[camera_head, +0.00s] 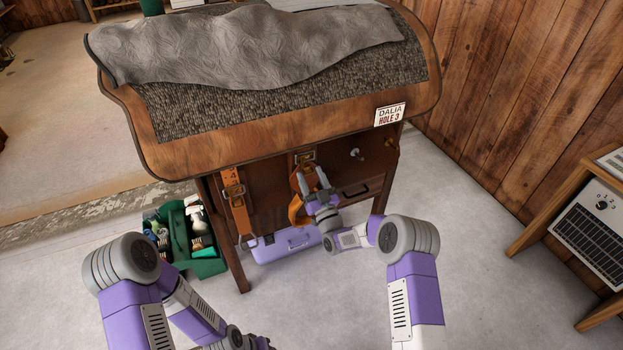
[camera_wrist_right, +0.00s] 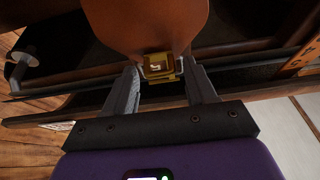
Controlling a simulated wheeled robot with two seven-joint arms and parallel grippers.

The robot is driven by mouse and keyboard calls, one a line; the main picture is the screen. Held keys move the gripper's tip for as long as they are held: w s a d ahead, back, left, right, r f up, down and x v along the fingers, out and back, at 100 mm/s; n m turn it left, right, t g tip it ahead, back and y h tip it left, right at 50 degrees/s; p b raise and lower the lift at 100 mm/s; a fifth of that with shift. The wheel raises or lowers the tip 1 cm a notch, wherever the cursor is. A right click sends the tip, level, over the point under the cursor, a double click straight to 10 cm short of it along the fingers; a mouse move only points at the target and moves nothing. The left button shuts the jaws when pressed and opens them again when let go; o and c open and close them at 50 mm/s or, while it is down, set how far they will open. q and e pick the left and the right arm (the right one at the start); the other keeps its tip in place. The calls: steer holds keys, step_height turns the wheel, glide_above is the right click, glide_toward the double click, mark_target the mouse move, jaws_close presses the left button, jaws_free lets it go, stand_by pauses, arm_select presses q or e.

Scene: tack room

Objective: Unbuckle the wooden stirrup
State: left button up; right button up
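An orange-brown leather strap with a buckle (camera_head: 234,190) hangs at the left of the wooden stand's front. A second strap (camera_head: 296,210) hangs in a loop to its right, below another buckle (camera_head: 305,157). My right gripper (camera_head: 318,182) is at this second strap and partly covers it. Small gaps seem to show on both sides. I cannot make out a wooden stirrup. My left arm is at the lower left; its gripper is out of sight.
The wooden stand (camera_head: 160,150) carries a grey blanket (camera_head: 240,45) and a sign (camera_head: 390,115). Pegs and a handle stick out at its right front. A lilac case (camera_head: 285,245) lies underneath, a green grooming tote (camera_head: 208,268) stands left, and a heater (camera_head: 595,235) stands right.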

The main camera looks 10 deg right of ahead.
steer(key=c, duration=0.9)
steer(key=shift+o, duration=0.2)
step_height(320, 180, up, 10)
steer(key=s+g+h+p, duration=0.2)
steer(key=g+h+p, duration=0.3)
steer(key=g+p, duration=1.2)
steer(key=shift+d+r+h+p, duration=0.15)
steer(key=shift+d+h+p, duration=0.15)
steer(key=shift+p, duration=2.95)
steer(key=shift+w, duration=0.1)
steer(key=o, duration=1)
